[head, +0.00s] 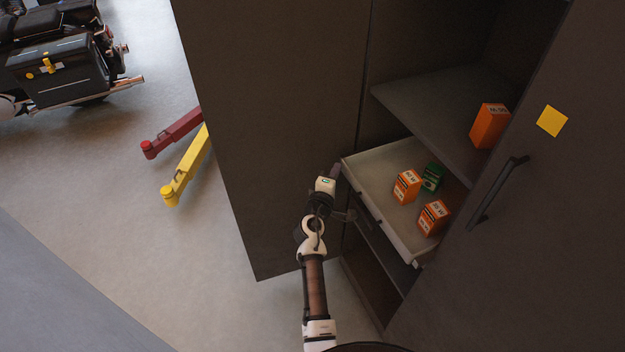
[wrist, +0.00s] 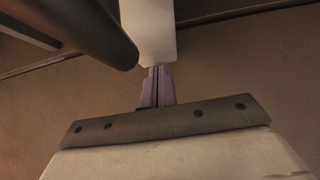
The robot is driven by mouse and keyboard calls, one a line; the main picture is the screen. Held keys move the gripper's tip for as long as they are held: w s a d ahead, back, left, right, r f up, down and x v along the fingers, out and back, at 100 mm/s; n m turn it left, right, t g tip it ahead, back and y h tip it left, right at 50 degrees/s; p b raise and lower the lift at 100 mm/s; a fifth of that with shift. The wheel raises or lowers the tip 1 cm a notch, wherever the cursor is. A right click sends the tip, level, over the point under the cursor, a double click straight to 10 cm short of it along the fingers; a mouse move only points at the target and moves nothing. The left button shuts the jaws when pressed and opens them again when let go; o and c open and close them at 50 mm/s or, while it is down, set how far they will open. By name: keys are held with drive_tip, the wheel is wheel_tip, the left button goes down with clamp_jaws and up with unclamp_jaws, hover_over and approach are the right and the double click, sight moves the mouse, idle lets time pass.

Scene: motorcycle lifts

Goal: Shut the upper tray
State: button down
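The upper tray (head: 372,207) is a pale, shallow tray pulled out of the dark cabinet on the right. It carries orange-and-white boxes (head: 407,186) (head: 433,217) and a green box (head: 432,177). My gripper (head: 346,215) is at the tray's front, near its left end. In the wrist view, the fingers (wrist: 156,72) are together, with a pale piece (wrist: 148,30) right at their tips. I cannot tell whether they touch it or what it belongs to. The fingertips are hard to make out in the head view.
A shelf (head: 425,98) above the tray holds an orange box (head: 489,126). A lower drawer (head: 372,238) sits under the tray. The open cabinet doors (head: 270,120) (head: 540,220) flank it, the right one with a handle (head: 497,190). Red and yellow lift arms (head: 185,168) lie at left.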

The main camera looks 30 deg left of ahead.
sight(378, 152)
drive_tip(key=w+d, duration=0.2)
drive_tip(key=w, duration=0.1)
drive_tip(key=w+d, duration=0.6)
drive_tip(key=w, duration=0.1)
drive_tip(key=shift+p, duration=0.35)
drive_tip(key=shift+w+d+r, duration=0.1)
drive_tip(key=shift+w+d, duration=0.05)
drive_tip(key=shift+w, duration=0.05)
